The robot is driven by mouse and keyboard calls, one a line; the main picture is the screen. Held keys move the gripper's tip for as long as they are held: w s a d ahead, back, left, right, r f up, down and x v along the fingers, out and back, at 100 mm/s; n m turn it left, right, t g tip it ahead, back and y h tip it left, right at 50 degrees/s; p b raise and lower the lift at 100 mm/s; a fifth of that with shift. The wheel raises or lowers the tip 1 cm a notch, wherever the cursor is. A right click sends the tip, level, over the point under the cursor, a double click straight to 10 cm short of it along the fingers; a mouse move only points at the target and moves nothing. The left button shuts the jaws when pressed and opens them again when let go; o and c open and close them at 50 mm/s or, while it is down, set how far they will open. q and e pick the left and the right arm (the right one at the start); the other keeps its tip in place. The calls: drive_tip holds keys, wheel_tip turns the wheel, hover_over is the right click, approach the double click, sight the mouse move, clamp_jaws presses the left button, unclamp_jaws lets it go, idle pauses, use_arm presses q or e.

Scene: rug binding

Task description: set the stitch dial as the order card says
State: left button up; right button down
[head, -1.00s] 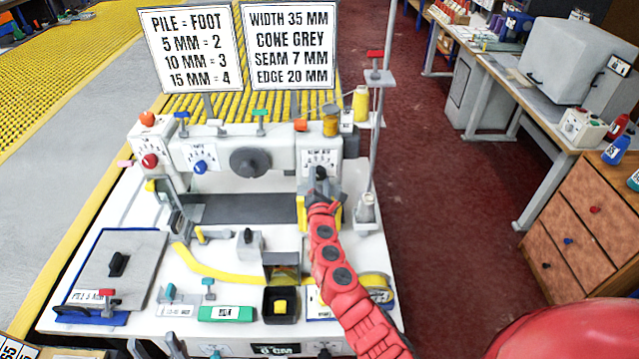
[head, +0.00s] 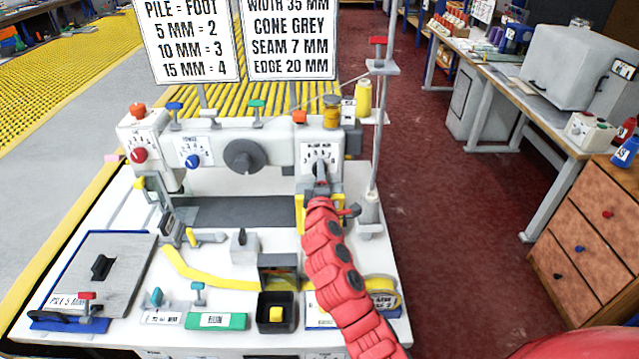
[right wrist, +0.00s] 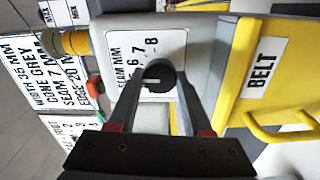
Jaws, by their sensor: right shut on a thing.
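My right gripper (right wrist: 160,80) is shut on the dark round knob (right wrist: 160,73) of a dial on the right end of the machine head. Its plate (right wrist: 146,45) reads SEAM MM, with 6, 7 and 8 showing; the fingers hide the rest, and I cannot tell the exact setting. In the head view this dial's plate (head: 320,153) shows just above my red right arm. The order card (head: 290,45) reads width 35 mm, cone grey, seam 7 mm, edge 20 mm. A red knob (head: 139,155) and a blue knob (head: 193,161) sit on other dials further left. My left gripper is out of view.
The pile card (head: 187,45) stands left of the order card. A yellow belt guard (right wrist: 250,75) sits close to the gripper. A grey handwheel (head: 242,156) and a thread stand (head: 376,140) flank the dial. A black bin (head: 277,323) stands in front.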

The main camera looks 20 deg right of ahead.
drive_tip(key=m+b, duration=0.6)
drive_tip(key=b, duration=0.1)
drive_tip(key=shift+f, duration=0.35)
drive_tip(key=shift+r+m+b, duration=0.2)
drive_tip(key=shift+m+b, duration=1)
drive_tip(key=shift+b, duration=0.1)
drive_tip(key=shift+c, duration=1.6)
unclamp_jaws()
drive_tip(key=shift+r, duration=0.1)
